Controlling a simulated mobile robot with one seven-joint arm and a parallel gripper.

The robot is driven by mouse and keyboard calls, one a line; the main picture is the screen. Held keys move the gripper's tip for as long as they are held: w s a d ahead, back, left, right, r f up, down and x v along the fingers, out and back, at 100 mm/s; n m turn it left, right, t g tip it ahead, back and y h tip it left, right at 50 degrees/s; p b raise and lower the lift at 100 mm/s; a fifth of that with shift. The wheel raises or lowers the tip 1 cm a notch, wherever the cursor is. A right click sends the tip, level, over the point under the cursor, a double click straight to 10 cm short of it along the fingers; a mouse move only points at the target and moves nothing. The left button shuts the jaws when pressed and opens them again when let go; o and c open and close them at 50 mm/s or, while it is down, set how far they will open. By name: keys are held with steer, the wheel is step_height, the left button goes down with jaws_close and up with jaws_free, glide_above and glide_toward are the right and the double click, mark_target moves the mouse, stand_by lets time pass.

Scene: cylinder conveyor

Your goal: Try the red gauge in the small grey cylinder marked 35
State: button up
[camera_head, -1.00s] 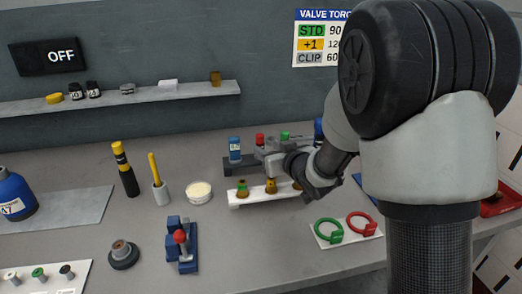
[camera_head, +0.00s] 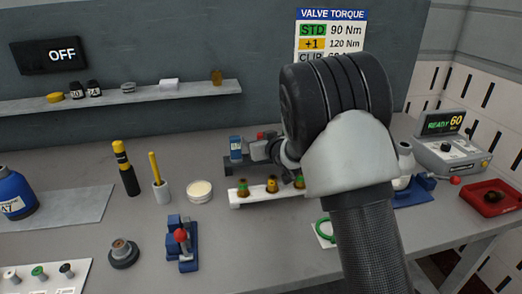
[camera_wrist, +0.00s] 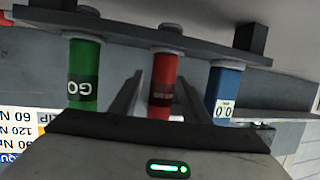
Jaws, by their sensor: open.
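The red gauge (camera_wrist: 162,85) stands in the dark rack (camera_wrist: 215,50) in the wrist view, between a green gauge (camera_wrist: 85,75) marked GO and a blue tool (camera_wrist: 224,88) reading 0.0. My gripper (camera_wrist: 158,95) is open, with a finger on each side of the red gauge; I cannot tell whether they touch it. In the head view the red gauge's top (camera_head: 261,135) shows, the blue tool (camera_head: 235,148) stands left of it, and my arm hides the green gauge. A small grey cylinder (camera_head: 121,247) sits in a dark round base; no 35 is readable on it.
A white block (camera_head: 240,200) with several brown pieces stands in front of the rack. A red tray (camera_head: 492,197) lies at the right. Bench space shows front centre.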

jaws_close()
steer(key=shift+r, duration=0.1)
